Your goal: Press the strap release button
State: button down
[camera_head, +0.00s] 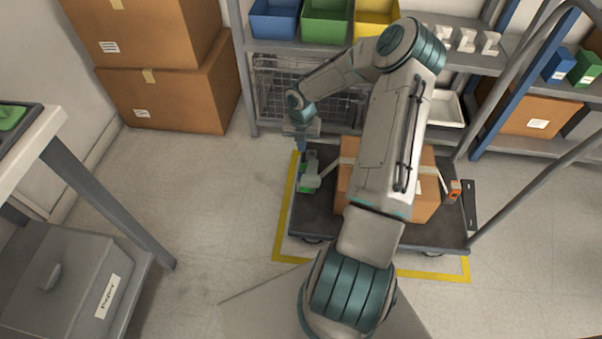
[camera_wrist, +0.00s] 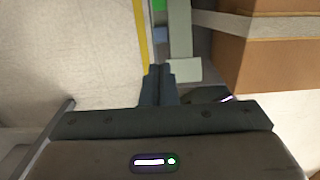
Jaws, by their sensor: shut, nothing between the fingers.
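A cardboard box (camera_head: 424,208) with a pale strap (camera_head: 347,161) sits on a dark flat cart (camera_head: 322,226). A pale grey-green device (camera_head: 311,181) with bright green parts stands at the cart's left side, beside the box. My gripper (camera_head: 302,150) points down just above the device's far end; contact cannot be told. In the wrist view my gripper's dark fingers (camera_wrist: 158,72) are together and empty, beside the pale device body (camera_wrist: 180,42). A bright green part (camera_wrist: 158,5) shows at the top edge there. Which part is the release button cannot be told.
Shelving with blue, green and yellow bins (camera_head: 326,20) stands behind the cart. An orange part (camera_head: 454,191) is at the cart's right side, near a slanting handle rail (camera_head: 520,184). Stacked cartons (camera_head: 172,97) stand back left. The floor left of the cart is clear.

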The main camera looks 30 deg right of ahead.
notch_tip(320, 180, down, 14)
jog(key=b, duration=0.6)
jog(key=shift+b, duration=0.4)
